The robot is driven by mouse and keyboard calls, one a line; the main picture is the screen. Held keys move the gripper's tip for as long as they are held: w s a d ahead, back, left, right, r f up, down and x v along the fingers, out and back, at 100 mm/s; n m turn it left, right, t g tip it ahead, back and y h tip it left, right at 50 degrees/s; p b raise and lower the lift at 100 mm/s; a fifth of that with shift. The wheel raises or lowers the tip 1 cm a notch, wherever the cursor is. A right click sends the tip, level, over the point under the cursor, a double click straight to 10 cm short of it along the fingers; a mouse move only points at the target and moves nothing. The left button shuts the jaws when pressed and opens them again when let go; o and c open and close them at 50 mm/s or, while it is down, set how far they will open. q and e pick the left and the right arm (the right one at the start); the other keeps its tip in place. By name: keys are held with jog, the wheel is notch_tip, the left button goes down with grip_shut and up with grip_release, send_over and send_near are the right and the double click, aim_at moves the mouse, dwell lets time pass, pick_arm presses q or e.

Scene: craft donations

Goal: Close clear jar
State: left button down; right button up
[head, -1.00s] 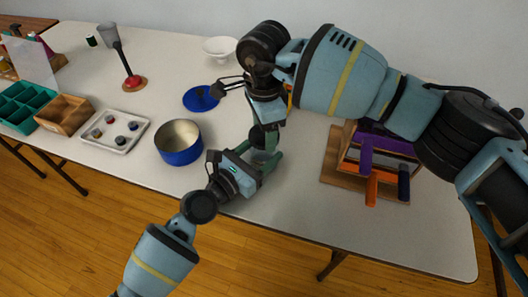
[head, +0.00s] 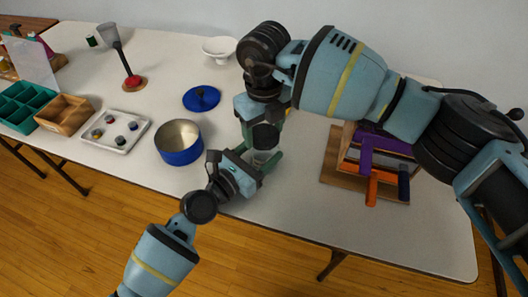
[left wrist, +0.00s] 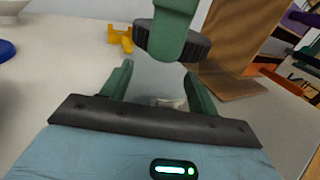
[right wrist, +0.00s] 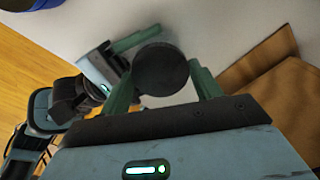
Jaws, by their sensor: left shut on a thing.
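The clear jar (left wrist: 150,82) stands between the fingers of my left gripper (left wrist: 158,88), which is shut on it at the table's front edge. In the head view the left gripper (head: 262,165) hides most of the jar. The round black ridged lid (right wrist: 161,70) sits above the jar, also visible in the left wrist view (left wrist: 168,42). My right gripper (right wrist: 161,68) has a finger on each side of the lid and appears shut on it, pointing down from above. Whether the lid touches the jar's rim cannot be told.
A blue pot (head: 180,156) stands just left of the left gripper, with a blue lid (head: 201,98) behind it. A brown board (head: 336,171) with a wooden rack lies to the right. A yellow piece (left wrist: 121,38) lies behind the jar.

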jog(key=o, duration=0.4)
jog(key=shift+r, duration=2.25)
jog(key=shift+c, duration=0.4)
jog(key=shift+r+n, duration=1.4)
jog(key=shift+r, duration=0.35)
